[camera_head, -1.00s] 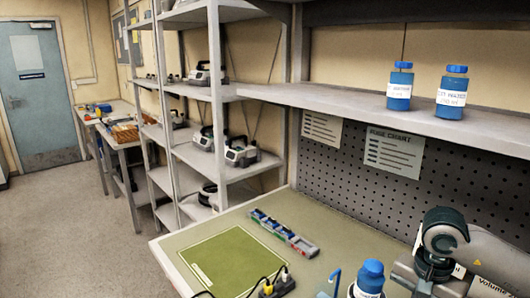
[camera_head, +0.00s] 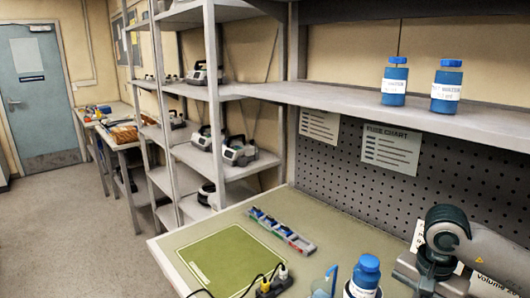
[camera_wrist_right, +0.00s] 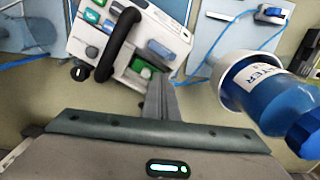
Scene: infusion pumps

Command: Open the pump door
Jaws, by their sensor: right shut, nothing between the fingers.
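A white pump (camera_wrist_right: 165,25) with a black curved handle (camera_wrist_right: 118,42) and green parts fills the upper middle of the right wrist view. Its door cannot be clearly told from the rest of the body. My right gripper (camera_wrist_right: 161,85) is shut and empty, its fingertips close to the pump's lower edge; I cannot tell whether they touch. In the head view my right arm (camera_head: 450,240) comes in at the lower right, and its gripper is not visible there. This pump is not seen in the head view. My left gripper is in neither view.
A blue-capped bottle (camera_wrist_right: 270,95) stands close right of my right gripper; a similar bottle (camera_head: 365,275) is on the bench in the head view. A green mat (camera_head: 230,260), a parts tray (camera_head: 282,231) and a socket block (camera_head: 273,283) lie left. Bottles stand on the shelf (camera_head: 340,97) above.

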